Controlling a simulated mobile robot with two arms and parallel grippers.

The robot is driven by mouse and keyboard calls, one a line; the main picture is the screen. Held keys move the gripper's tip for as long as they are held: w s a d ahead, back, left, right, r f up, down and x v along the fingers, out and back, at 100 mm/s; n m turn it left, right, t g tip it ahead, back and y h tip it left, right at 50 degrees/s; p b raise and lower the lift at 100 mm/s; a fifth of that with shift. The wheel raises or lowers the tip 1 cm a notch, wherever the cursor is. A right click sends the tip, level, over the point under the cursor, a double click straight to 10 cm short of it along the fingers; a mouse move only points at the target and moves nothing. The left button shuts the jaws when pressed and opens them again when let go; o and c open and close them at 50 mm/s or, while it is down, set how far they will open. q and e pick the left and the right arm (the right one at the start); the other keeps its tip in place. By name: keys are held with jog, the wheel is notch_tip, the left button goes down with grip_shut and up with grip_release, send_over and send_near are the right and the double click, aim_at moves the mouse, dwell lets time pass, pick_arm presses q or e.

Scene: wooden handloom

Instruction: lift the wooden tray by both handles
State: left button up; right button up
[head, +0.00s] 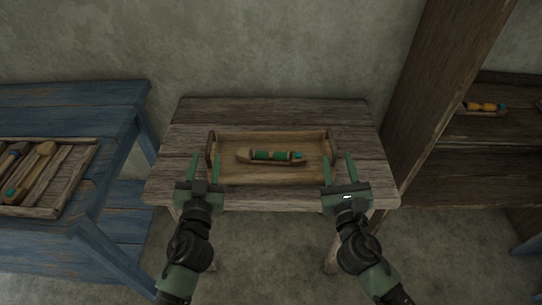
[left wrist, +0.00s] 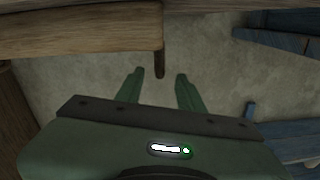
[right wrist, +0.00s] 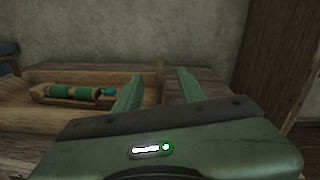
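The wooden tray (head: 270,179) sits on the brown wooden table, with an upright handle at each end. In it lies a wooden shuttle (head: 271,155) wound with green thread, also seen in the right wrist view (right wrist: 72,92). My left gripper (head: 206,161) is open at the left handle (head: 210,148); in the left wrist view this handle (left wrist: 159,55) lines up with the gap between the fingers. My right gripper (head: 339,163) is open by the right handle (head: 332,146); in the right wrist view this handle (right wrist: 161,68) appears between the fingertips. Contact with either handle cannot be told.
The brown table (head: 270,110) has bare room behind the tray. A blue bench (head: 100,95) on the left holds another tray (head: 75,180) of wooden tools. A brown wooden shelf unit (head: 445,80) stands close on the right, with a shuttle (head: 485,107) wound in orange.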

aim_at(211, 130)
pick_arm(q)
jog(key=shift+w+a+f, duration=0.1)
jog(key=shift+w+a, duration=0.05)
jog(key=shift+w, duration=3.85)
pick_arm(e)
jog(key=shift+w+a, duration=0.15)
jog(key=shift+w, duration=3.85)
pick_arm(q)
jog(key=shift+c, duration=0.4)
pick_arm(e)
jog(key=shift+c, duration=0.3)
pick_arm(q)
grip_shut()
pick_arm(e)
grip_shut()
pick_arm(q)
jog(key=shift+a, duration=0.1)
